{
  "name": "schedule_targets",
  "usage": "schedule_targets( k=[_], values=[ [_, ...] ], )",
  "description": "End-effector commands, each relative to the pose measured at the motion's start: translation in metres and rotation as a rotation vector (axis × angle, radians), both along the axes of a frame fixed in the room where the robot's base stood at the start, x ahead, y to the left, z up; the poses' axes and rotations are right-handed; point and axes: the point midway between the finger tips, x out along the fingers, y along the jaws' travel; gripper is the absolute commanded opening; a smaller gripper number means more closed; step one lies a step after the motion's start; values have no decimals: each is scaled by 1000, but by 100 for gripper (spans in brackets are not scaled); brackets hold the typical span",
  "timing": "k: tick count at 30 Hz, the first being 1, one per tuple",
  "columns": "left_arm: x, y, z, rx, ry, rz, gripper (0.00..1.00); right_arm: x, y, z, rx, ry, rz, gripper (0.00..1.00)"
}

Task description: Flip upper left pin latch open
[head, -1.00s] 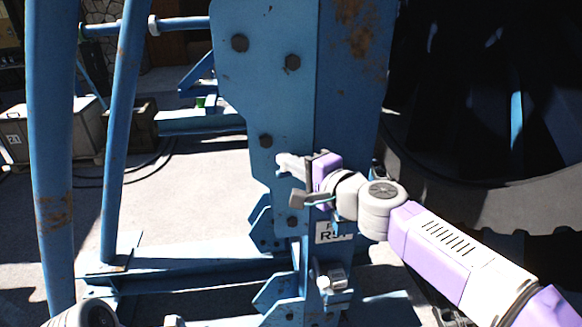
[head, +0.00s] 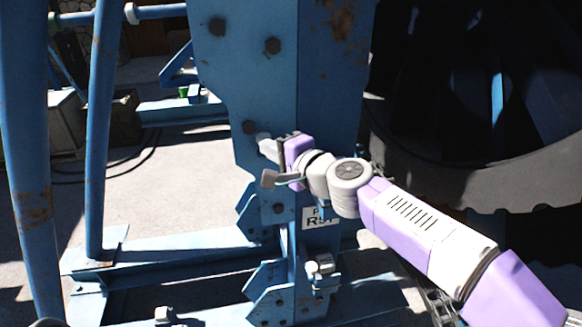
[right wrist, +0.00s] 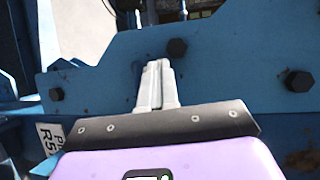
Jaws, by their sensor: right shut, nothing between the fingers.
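My right gripper (head: 265,145) is in front of the blue steel upright (head: 335,100) of the reel stand, beside its left edge. In the right wrist view its two pale fingers (right wrist: 157,82) are shut together with nothing between them, over the blue plate. Whether the tips touch the plate I cannot tell. A grey metal latch-like part (head: 320,268) sits low on the upright, below the white label (head: 318,217). I cannot clearly make out the upper left pin latch; the gripper may hide it. My left gripper is not in view.
Dark bolt heads (right wrist: 177,47) stand out from the plate. Blue poles (head: 100,140) rise at the left, and a blue base beam (head: 180,245) runs along the floor. The large dark reel (head: 450,160) fills the right. Pale floor (head: 190,190) lies open between poles and upright.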

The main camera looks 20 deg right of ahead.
Motion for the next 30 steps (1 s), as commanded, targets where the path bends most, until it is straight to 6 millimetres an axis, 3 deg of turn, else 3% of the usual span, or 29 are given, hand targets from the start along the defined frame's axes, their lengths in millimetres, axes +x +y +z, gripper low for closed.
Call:
schedule_targets(
  k=[12, 18, 27, 30],
  values=[
    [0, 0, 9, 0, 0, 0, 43, -78, 5, 16, -1, -6, 9, 0],
    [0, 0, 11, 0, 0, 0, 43, -104, 5, 19, -1, -6, 10, 0],
    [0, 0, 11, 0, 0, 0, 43, -115, 5, 18, -1, 0, 11, 0],
    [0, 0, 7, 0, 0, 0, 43, -107, 4, 1, -15, 25, 11, 0]
  ],
)
